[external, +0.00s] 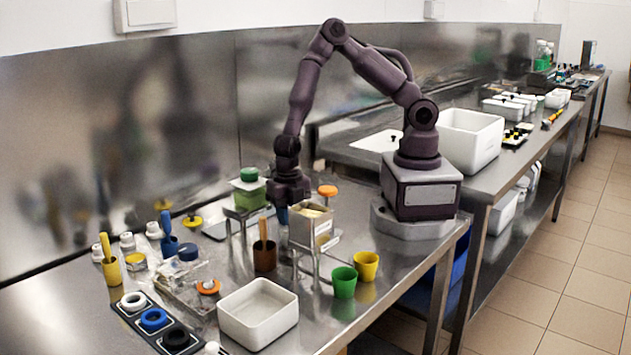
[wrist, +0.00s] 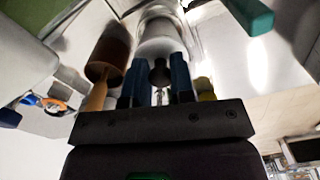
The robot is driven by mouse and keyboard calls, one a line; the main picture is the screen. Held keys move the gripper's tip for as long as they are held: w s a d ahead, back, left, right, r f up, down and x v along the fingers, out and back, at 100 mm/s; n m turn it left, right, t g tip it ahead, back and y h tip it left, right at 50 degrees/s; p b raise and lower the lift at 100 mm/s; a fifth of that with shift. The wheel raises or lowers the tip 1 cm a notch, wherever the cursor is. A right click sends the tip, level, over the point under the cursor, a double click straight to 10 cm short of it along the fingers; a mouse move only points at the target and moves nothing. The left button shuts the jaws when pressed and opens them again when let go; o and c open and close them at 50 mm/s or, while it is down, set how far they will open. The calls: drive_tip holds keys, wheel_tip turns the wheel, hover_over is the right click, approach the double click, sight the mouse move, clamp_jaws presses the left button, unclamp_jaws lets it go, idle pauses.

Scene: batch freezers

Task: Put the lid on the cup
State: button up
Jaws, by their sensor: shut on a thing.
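My gripper (external: 283,215) hangs low over the near table, just left of a grey metal box. In the wrist view its blue fingers (wrist: 157,82) are shut on a dark round knob (wrist: 159,73). A pale grey rounded shape (wrist: 163,38) shows just beyond the knob; I cannot tell if they are one lid. A green cup (external: 344,282) and a yellow cup (external: 366,266) stand at the front right. A brown cup (external: 264,257) with a wooden handle in it stands below my gripper; it also shows in the wrist view (wrist: 113,50). An orange lid (external: 328,190) sits behind the box.
The grey metal box (external: 308,232) stands on a raised stand close to my gripper. A white tray (external: 258,313) and a black holder with coloured rings (external: 154,319) are at the front. A green-topped container (external: 249,190) stands behind left. Several bottles and cups crowd the left.

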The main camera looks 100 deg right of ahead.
idle(0.3)
drive_tip(key=o, duration=1.4)
drive_tip(key=shift+o, duration=0.2)
drive_tip(key=shift+r, duration=3.5)
drive_tip(key=shift+c, duration=0.4)
clamp_jaws()
drive_tip(key=shift+f, duration=0.2)
